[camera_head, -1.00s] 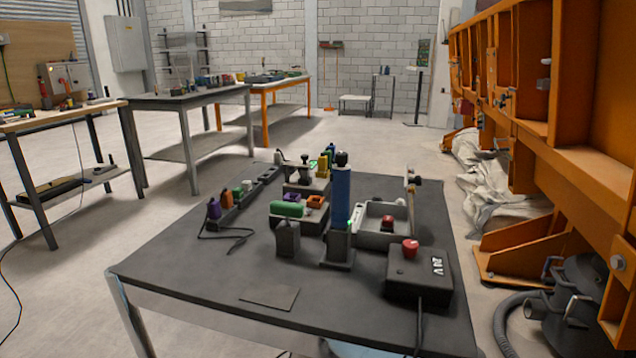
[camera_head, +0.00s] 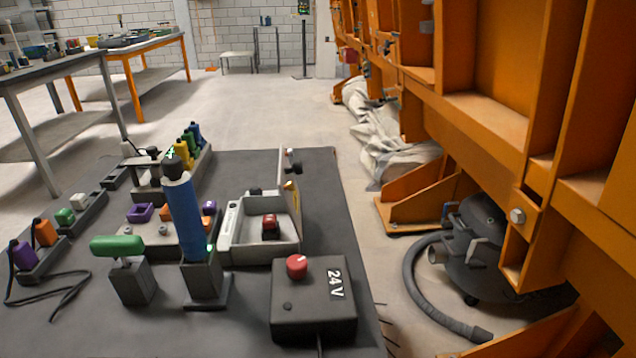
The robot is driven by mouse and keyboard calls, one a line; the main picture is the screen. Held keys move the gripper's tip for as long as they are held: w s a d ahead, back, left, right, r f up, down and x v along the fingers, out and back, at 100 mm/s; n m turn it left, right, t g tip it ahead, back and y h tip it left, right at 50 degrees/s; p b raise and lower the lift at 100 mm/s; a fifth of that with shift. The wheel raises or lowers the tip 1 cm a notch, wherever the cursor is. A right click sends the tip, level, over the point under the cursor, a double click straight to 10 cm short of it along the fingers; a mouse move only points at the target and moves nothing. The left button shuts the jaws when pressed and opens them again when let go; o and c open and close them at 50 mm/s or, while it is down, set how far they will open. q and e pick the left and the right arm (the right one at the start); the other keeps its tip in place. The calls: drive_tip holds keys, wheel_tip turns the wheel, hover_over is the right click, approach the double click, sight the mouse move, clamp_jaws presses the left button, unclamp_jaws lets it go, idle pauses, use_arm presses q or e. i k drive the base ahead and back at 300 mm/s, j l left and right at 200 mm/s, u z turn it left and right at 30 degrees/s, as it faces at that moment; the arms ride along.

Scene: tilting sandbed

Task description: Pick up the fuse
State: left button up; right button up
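Neither of my grippers is in view. No part is labelled as a fuse, and I cannot tell for certain which one it is. A small red and dark part (camera_head: 270,226) sits inside an open grey box (camera_head: 238,245) on the dark table. A tall blue cylinder with a black top (camera_head: 184,215) stands upright in a dark holder (camera_head: 203,280) left of the box.
A 24V box (camera_head: 314,305) with a red button (camera_head: 297,266) stands at the front of the table (camera_head: 330,190). Coloured plugs stand at left beside a loose black cable (camera_head: 70,290). An orange frame (camera_head: 470,110) and a vacuum (camera_head: 480,250) with its hose lie to the right.

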sight(269, 221)
drive_tip(key=j, duration=0.9)
drive_tip(key=k+z, duration=0.15)
drive_tip(key=z, duration=0.25)
drive_tip(key=k+l+z, duration=0.15)
drive_tip(key=z, duration=0.25)
drive_tip(key=k+l+z, duration=0.15)
drive_tip(key=z, duration=0.3)
